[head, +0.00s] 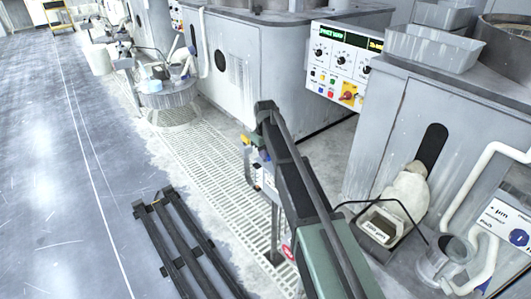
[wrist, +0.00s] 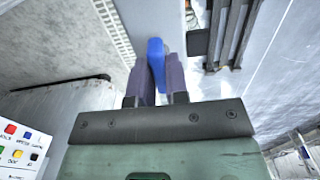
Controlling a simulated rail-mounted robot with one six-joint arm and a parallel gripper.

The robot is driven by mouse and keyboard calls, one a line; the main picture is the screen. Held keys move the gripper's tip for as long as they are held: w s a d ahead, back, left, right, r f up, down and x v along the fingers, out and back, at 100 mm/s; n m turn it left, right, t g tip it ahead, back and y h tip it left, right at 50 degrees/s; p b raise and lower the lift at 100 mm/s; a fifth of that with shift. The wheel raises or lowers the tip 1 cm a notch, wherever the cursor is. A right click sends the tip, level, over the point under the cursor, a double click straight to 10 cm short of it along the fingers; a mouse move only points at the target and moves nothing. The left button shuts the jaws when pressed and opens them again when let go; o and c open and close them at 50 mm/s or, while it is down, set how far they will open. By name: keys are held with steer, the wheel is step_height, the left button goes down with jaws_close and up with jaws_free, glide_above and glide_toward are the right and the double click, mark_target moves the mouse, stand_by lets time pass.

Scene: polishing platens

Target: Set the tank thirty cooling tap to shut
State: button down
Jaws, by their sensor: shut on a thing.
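A blue tap handle (wrist: 156,58) stands between the two purple-grey fingers of my gripper (wrist: 160,72) in the wrist view. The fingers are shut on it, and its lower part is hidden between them. The handle points nearly straight up in that picture, beside a pale grey upright panel (wrist: 150,15). In the head view a small blue part (head: 266,155) shows at the edge of my dark arm, by a narrow stand on the grating. My fingers are hidden there behind the arm. I cannot read a tank number by the handle.
A dark barred frame (head: 180,240) lies on the floor left of my arm. A control panel (head: 343,60) is on the grey machine behind. A pale sack (head: 405,190) and a tub (head: 380,227) stand at right.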

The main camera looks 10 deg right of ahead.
steer(key=c, duration=1.1)
jaws_free()
step_height(320, 180, up, 11)
steer(key=p, duration=1.1)
steer(key=shift+f, duration=0.1)
